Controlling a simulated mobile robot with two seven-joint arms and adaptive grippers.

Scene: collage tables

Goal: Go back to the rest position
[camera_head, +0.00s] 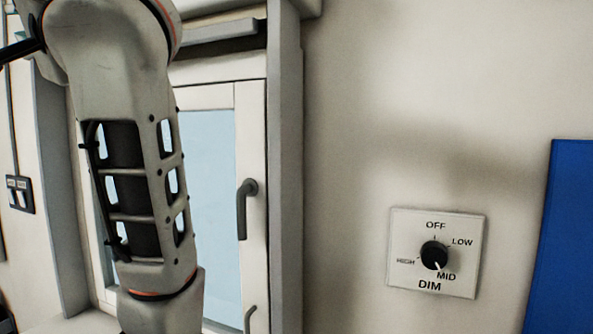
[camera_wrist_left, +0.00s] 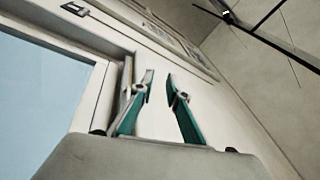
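My left gripper (camera_wrist_left: 160,75) shows in the left wrist view with its two teal fingers apart and nothing visible between them. It points up past a window frame towards the wall and ceiling. In the head view my left arm stands raised at the left, in front of the window; a dark part at the upper left edge is too cut off to tell if it is the gripper. The dimmer plate (camera_head: 400,275) is on the wall at right. Its black knob (camera_head: 434,254) has its white mark towards MID. My right gripper is in neither view.
A white-framed window (camera_head: 212,160) with a dark handle (camera_head: 244,205) is behind my left arm. A blue panel (camera_head: 562,240) is at the right edge. A switch plate (camera_head: 19,195) is at far left. The wall around the dimmer is clear.

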